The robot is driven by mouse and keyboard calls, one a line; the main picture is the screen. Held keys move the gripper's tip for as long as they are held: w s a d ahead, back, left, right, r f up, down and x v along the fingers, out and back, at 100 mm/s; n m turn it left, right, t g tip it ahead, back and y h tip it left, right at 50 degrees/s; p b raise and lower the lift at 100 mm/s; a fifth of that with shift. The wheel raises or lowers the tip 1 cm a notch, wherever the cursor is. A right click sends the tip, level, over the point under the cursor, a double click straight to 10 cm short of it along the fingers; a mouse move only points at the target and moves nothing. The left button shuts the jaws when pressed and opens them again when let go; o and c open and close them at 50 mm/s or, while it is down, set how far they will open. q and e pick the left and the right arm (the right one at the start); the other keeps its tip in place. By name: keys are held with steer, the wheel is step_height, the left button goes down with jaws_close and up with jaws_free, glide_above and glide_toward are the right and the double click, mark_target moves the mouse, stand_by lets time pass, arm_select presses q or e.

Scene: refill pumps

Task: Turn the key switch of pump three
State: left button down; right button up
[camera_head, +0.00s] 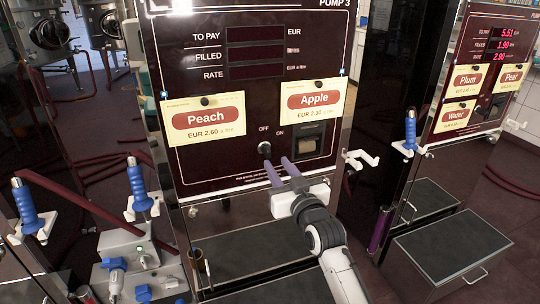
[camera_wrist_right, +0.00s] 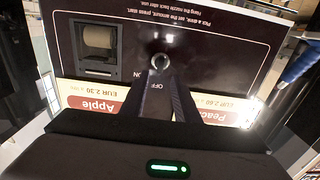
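Pump three (camera_head: 210,60) stands in the middle of the head view, with a dark panel and blank displays. Its key switch (camera_head: 265,148) is a small round metal piece low on the panel, between the OFF and ON labels. It also shows in the right wrist view (camera_wrist_right: 161,61). My right gripper (camera_head: 277,162) points at the panel just below the switch. Its two fingers are apart with nothing seen between them, and their tips are close to the switch. I cannot tell whether they touch it. The key's angle is too small to read. My left gripper is not in view.
A receipt slot (camera_head: 310,142) sits right of the switch. Peach (camera_head: 205,120) and Apple (camera_head: 314,98) cards are above. Blue-handled nozzles (camera_head: 138,187) hang at the left, another (camera_head: 410,130) at the right. A second pump with lit displays (camera_head: 505,45) stands at the right.

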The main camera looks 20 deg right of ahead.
mark_target(269, 153)
steer(key=w, duration=0.6)
steer(key=shift+w+a, duration=0.1)
steer(key=shift+w, duration=0.25)
steer(key=shift+c, duration=0.4)
jaws_close()
